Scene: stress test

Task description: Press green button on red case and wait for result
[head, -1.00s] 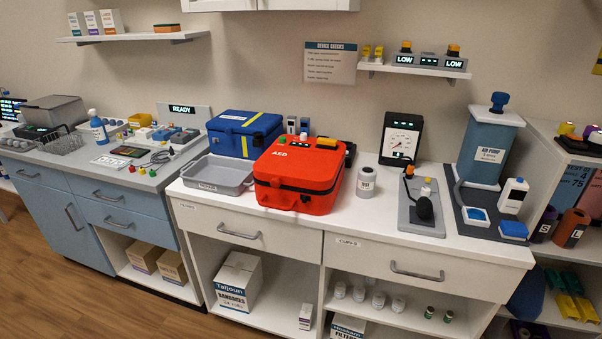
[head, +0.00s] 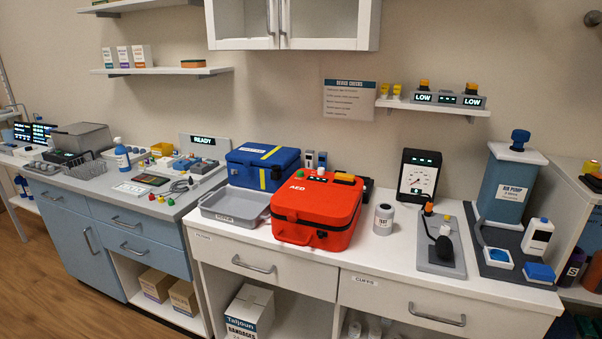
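The red case (head: 305,232), marked AED, stands on the white counter in the middle of the head view. It is shut, with its dark handle and seam facing the front. Small controls and a yellow-orange block (head: 344,178) sit at the back of its top. Neither of my grippers is in view, and nothing touches the case.
A grey tray (head: 212,213) and a blue case (head: 246,174) stand left of the red case. A white jar (head: 384,220), a gauge (head: 418,178) and an air pump (head: 506,190) stand to its right. The counter's front strip is clear.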

